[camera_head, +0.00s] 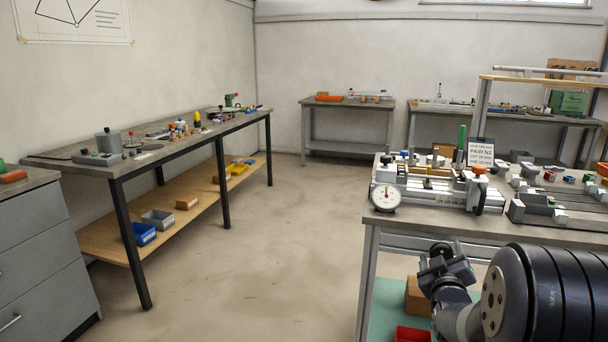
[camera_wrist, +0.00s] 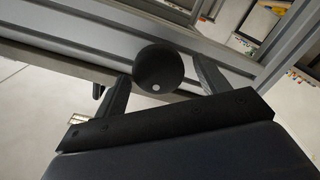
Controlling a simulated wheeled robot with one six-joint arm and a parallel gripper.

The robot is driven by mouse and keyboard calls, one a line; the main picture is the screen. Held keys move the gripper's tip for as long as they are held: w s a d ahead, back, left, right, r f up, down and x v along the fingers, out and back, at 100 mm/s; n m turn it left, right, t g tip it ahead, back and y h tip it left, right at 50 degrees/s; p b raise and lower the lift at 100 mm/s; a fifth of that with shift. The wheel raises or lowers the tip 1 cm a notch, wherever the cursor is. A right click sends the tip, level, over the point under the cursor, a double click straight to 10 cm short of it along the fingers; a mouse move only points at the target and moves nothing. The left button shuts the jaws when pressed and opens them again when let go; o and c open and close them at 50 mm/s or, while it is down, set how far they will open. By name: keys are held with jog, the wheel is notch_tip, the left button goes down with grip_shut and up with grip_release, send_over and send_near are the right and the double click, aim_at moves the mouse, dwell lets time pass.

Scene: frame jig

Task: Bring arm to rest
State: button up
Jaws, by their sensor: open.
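My gripper (camera_head: 446,262) shows in the head view at the lower right, beside and below the top of the right workbench (camera_head: 400,232). My own dark arm fills the corner to its right. In the wrist view my gripper's two fingers stand apart, with a dark round part (camera_wrist: 158,70) seen between them. I cannot tell what that part is or how far off it lies. I see nothing clamped between the fingers.
A jig with a dial gauge (camera_head: 386,198) and a sign (camera_head: 480,153) stand on the right workbench. A box (camera_head: 418,296) and a red bin (camera_head: 411,334) sit under it. A long bench (camera_head: 150,156) lines the left wall. The floor (camera_head: 270,250) between is clear.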

jog(key=m+p, duration=0.1)
jog(key=p, duration=0.1)
jog(key=m+p, duration=0.3)
jog(key=m, duration=0.1)
jog(key=shift+d+r+p, duration=0.1)
jog(key=shift+r+p, duration=0.2)
jog(key=shift+p, duration=0.1)
jog(key=m+p, duration=0.1)
jog(key=s+m+p, duration=0.1)
jog(key=shift+f+p, duration=0.25)
jog(key=shift+p, duration=0.05)
